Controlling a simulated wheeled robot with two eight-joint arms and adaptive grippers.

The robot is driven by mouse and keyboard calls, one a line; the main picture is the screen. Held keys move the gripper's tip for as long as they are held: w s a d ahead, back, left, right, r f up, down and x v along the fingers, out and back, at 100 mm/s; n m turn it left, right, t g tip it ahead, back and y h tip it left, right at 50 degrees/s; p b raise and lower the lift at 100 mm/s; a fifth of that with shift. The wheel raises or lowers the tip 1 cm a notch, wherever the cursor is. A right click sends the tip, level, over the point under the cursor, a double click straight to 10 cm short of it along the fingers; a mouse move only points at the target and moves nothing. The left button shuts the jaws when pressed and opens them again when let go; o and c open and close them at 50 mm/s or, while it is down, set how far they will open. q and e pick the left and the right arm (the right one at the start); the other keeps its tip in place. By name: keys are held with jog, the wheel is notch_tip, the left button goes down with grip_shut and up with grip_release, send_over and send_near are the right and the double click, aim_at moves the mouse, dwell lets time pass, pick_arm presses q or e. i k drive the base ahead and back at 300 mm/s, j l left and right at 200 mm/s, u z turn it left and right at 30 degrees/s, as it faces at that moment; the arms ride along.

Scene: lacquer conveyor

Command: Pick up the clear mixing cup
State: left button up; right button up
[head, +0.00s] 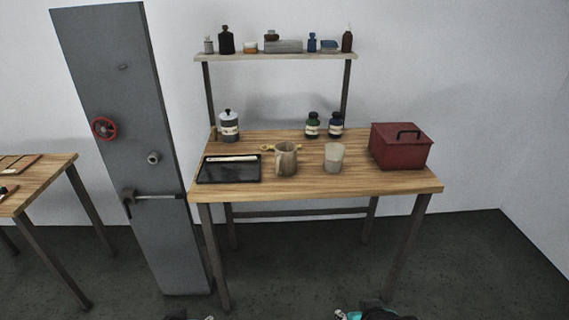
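A clear mixing cup (334,157), pale and translucent, stands upright on the wooden table (390,186), right of the middle. A grey-beige mug-like jug (287,159) with a handle stands to its left, a small gap apart. At the bottom edge, small parts of my arms show, far below and in front of the table. Neither gripper's fingers can be made out, and nothing of mine touches the cup.
A red box (401,148) with a black handle stands right of the cup. A black tray (229,178) and a lidded canister (229,127) are left. A grey panel (125,120) with a red wheel stands further left.

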aim_at(334, 158)
jog(key=i+j+z, duration=0.35)
jog(key=i, duration=0.45)
jog(key=i+j+z, duration=0.3)
jog(key=i+j, duration=0.45)
